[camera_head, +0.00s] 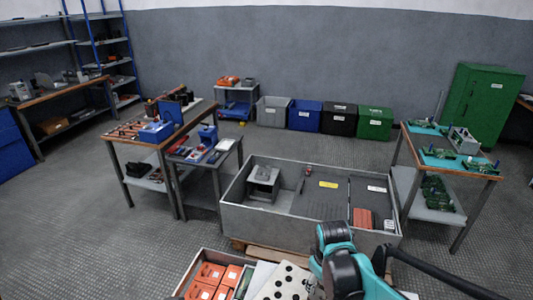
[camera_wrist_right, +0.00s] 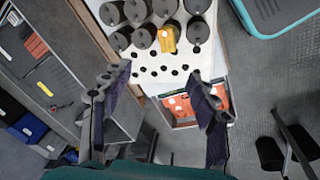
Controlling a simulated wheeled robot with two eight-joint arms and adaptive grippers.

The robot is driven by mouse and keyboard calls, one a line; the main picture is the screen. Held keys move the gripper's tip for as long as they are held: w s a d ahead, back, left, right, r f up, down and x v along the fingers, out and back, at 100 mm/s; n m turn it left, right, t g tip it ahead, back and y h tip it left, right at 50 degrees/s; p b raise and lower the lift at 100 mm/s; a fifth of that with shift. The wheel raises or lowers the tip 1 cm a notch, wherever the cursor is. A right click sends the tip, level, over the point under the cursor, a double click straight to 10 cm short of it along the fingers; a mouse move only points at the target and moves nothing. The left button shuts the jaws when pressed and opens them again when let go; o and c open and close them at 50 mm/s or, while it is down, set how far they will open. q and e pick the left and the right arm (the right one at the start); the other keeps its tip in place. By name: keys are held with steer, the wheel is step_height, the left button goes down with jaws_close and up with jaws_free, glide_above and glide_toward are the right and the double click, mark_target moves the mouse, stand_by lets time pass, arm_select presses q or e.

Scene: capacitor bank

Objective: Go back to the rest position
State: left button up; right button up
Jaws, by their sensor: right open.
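My right gripper (camera_wrist_right: 158,74) is open and empty in the right wrist view, its two dark fingers wide apart. Beyond the fingers lies a white board (camera_wrist_right: 150,62) with rows of dark holes. Several grey cylinders (camera_wrist_right: 143,37) stand in its far rows, with a yellow tag (camera_wrist_right: 167,40) among them. In the head view my teal and black right arm (camera_head: 341,262) comes in at the bottom, beside the white holed board (camera_head: 284,284), and covers part of it. My left gripper is in neither view.
A large grey crate (camera_head: 255,222) stands ahead of my arm. Orange boxes (camera_head: 208,273) lie at the bottom left of it. A table with green boards (camera_head: 484,168) stands right, and work tables (camera_head: 137,143) stand left. Bins (camera_head: 306,116) line the wall. Open floor (camera_head: 90,225) lies left.

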steer(key=s+d+r+m+t, duration=0.2)
steer(key=s+r+m+t, duration=0.2)
steer(key=s, duration=0.8)
steer(key=shift+s+r+m+t+y, duration=0.3)
steer(key=shift+r+m+t, duration=0.1)
steer(key=shift+r+m, duration=0.95)
steer(key=shift+f, duration=0.25)
stand_by(5.2)
